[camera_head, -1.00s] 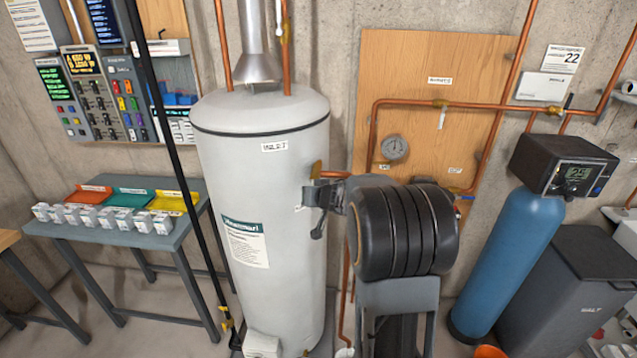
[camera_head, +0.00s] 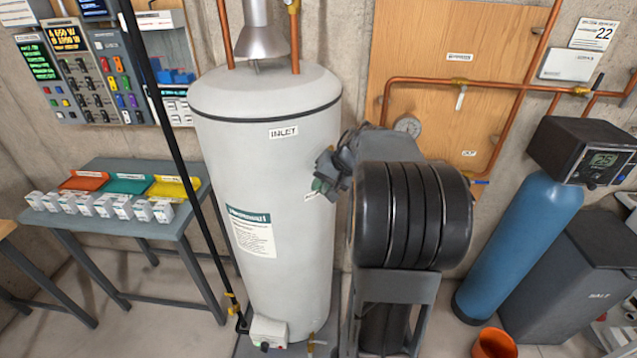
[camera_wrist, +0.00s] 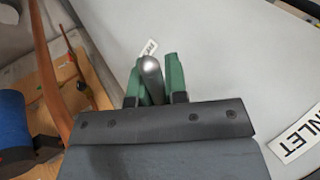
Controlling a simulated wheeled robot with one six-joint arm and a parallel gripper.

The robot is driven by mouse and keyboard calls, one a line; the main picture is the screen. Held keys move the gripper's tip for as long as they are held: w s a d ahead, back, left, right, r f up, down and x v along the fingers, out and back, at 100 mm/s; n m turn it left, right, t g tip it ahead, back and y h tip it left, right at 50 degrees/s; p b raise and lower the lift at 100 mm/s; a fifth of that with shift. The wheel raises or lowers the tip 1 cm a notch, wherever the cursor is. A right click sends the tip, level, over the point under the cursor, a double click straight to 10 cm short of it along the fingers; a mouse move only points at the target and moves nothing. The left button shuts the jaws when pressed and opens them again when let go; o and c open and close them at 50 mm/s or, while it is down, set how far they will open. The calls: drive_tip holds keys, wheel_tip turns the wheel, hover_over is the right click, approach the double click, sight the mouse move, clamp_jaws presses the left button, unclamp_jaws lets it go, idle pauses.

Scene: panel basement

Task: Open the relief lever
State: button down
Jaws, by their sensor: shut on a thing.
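The relief lever (camera_wrist: 151,78) is a grey bar with a pale rounded end, seen in the wrist view near the side of the white tank. My gripper (camera_wrist: 152,82) has green-padded fingers, one on each side of the lever, and is shut on it. In the head view my gripper (camera_head: 323,180) is at the upper right side of the white tank (camera_head: 262,165). There the wrist and fingers hide the lever and its valve. A small white tag (camera_wrist: 149,48) shows just past the fingertips in the wrist view.
A blue softener cylinder (camera_head: 515,245) and a dark salt bin (camera_head: 590,280) stand at right, with an orange bucket (camera_head: 494,343) in front. Copper pipes (camera_head: 440,80) cross the wooden panel (camera_head: 455,40). A table (camera_head: 150,230) with coloured trays stands left. A black pole rises before the tank.

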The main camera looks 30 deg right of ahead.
drive_tip(key=shift+r+g+y, duration=0.25)
drive_tip(key=shift+g+y, duration=0.05)
drive_tip(key=shift+g, duration=0.1)
idle(0.4)
drive_tip(key=c, duration=1.1)
unclamp_jaws()
drive_tip(key=shift+c, duration=0.2)
drive_tip(key=v, duration=1.3)
drive_tip(key=shift+d+r, duration=0.2)
drive_tip(key=shift+r, duration=0.15)
drive_tip(key=shift+s, duration=0.15)
